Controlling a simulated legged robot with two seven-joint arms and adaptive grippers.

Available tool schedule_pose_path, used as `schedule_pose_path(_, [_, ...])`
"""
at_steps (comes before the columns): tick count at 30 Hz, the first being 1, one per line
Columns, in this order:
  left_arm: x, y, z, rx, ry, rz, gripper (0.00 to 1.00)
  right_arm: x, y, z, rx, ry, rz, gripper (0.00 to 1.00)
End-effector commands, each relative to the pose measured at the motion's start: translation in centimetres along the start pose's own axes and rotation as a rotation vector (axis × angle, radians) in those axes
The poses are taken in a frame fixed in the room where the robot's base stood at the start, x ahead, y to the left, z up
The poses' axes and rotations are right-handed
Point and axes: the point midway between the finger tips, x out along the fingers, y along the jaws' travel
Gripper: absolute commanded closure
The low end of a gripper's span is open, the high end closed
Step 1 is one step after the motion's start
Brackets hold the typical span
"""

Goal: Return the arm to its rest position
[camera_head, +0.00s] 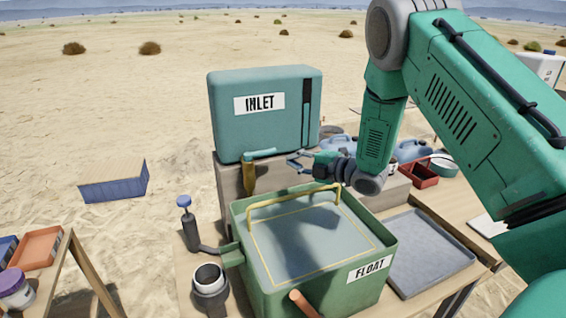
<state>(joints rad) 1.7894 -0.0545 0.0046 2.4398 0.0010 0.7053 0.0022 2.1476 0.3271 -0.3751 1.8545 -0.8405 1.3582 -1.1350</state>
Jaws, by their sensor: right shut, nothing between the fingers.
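My right arm, green with grey joints, comes in from the right and reaches over the worktable. My right gripper (300,160) is small in view, shut and empty, with its fingers pointing left. It is above the back edge of the green FLOAT tank (372,292), near the front of the teal INLET box (222,115). The fingers look apart from the tank's yellow handle (293,194). My left gripper is not in view.
A grey tray (430,255) lies right of the tank. A red bin (418,175) and blue jugs (343,143) stand behind. A white cup (208,276) and a pump handle (184,202) are left of the tank. A side table with an orange tray (38,248) is far left.

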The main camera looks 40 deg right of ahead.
Motion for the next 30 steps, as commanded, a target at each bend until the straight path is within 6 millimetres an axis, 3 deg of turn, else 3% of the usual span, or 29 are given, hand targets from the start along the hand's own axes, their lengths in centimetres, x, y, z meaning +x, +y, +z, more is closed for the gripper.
schedule_pose_path(4, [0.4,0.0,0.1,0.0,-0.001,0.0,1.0,-2.8,0.1,0.6,0.001,-0.003,0.003,1.0])
schedule_pose_path(8, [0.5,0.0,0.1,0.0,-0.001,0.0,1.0,-4.5,0.2,0.9,0.0,-0.002,0.003,1.0])
schedule_pose_path(20, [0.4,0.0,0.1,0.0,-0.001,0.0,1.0,-5.4,0.5,0.9,-0.002,0.0,0.002,1.0])
schedule_pose_path(30, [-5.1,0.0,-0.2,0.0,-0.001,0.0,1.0,-6.2,5.9,0.4,0.0,0.0,0.003,1.0])
